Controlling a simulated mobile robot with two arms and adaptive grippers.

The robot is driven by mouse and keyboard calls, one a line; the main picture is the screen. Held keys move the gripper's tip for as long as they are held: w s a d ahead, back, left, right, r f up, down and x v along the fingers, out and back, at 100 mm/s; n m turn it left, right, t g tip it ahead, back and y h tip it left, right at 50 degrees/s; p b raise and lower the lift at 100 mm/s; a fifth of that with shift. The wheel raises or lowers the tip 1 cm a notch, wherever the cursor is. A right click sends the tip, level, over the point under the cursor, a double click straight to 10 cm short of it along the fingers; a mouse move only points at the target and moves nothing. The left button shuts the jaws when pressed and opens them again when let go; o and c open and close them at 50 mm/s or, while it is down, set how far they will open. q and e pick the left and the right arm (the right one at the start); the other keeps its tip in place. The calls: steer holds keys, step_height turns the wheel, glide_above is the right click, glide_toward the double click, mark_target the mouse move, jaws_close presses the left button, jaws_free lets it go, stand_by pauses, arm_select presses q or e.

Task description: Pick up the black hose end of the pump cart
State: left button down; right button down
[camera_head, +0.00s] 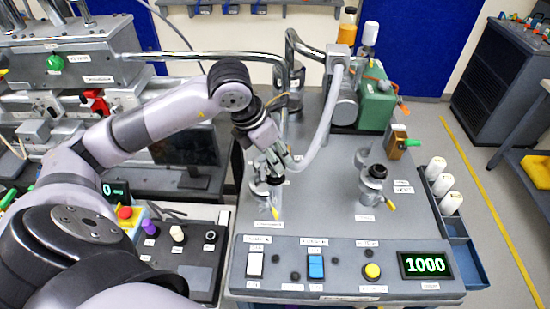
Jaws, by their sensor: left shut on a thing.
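The pump cart (330,225) is a grey-topped unit in the middle of the view. A light grey hose (324,130) comes down from the pump fittings at its back and curves left to my left gripper (277,168). My left gripper is shut on the hose end, over the left part of the cart top. The fingers mostly hide the black end. Just below the gripper is a metal valve fitting with a yellow handle (275,213); I cannot tell whether the hose end touches it. My right gripper is not in view.
A second valve port (373,182) with a black top stands right of centre on the cart. A green pump (376,103) stands behind. The front panel has buttons and a display reading 1000 (426,265). White bottles (443,184) line the right side. Beamline equipment (70,65) fills the left.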

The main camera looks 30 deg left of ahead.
mark_target(275, 151)
arm_select(q)
step_height(275, 151, up, 19)
steer(key=shift+f, duration=0.2)
steer(key=shift+w+f, duration=0.1)
stand_by(0.7)
